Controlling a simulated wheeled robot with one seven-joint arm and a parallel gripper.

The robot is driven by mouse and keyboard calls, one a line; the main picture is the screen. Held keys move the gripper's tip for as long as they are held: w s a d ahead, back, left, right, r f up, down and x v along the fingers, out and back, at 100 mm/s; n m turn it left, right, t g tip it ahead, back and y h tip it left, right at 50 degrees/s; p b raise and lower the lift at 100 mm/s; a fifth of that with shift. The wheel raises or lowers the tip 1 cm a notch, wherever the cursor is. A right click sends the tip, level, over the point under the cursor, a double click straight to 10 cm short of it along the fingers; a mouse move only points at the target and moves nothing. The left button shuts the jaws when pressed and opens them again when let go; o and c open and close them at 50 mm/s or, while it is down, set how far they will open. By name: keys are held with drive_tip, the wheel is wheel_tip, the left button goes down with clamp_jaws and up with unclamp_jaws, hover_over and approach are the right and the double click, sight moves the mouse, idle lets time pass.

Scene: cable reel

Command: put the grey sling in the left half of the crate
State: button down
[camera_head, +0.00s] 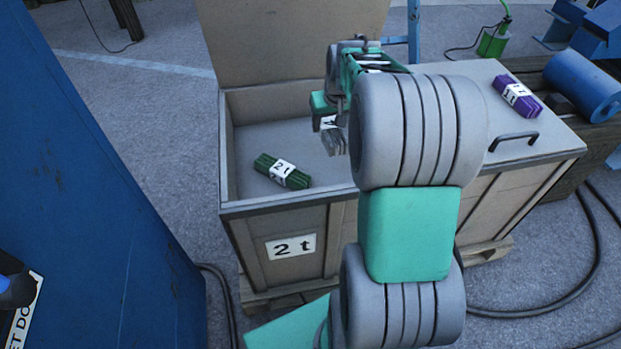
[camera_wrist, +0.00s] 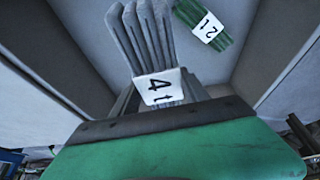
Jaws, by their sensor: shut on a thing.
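The grey sling (camera_wrist: 146,38) is a folded bundle with a white label reading "4 t". My gripper (camera_head: 331,122) is shut on it. In the head view the grey sling (camera_head: 333,142) hangs below my gripper, over the open left half of the crate (camera_head: 229,150), partly hidden by my arm. The crate's left half is open, with its lid raised at the back and a "2 t" label on its front. A green sling (camera_head: 283,171) labelled "2 t" lies on the floor of that half. The green sling also shows in the wrist view (camera_wrist: 188,14).
The crate's right half is covered by a closed lid (camera_head: 505,85) with a black handle. A purple sling (camera_head: 517,97) lies on that lid. A tall blue cabinet (camera_head: 90,180) stands at the left. Bare crate floor shows behind the green sling.

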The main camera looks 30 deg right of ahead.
drive_tip(key=b, duration=0.3)
hover_over(342, 165)
drive_tip(key=s, duration=0.1)
wheel_tip(342, 165, down, 9)
drive_tip(key=shift+m, duration=0.4)
wheel_tip(342, 165, down, 9)
drive_tip(key=shift+s+f+b, duration=0.1)
drive_tip(key=shift+f+b, duration=0.1)
drive_tip(key=shift+b, duration=0.9)
drive_tip(key=shift+f, duration=0.2)
drive_tip(key=c, duration=0.6)
unclamp_jaws()
drive_tip(key=shift+s+a, duration=0.1)
drive_tip(key=p+v, duration=0.2)
drive_tip(key=v, duration=1)
drive_tip(key=shift+r+p, duration=0.1)
drive_tip(key=shift+p, duration=0.2)
drive_tip(key=shift+a, duration=0.1)
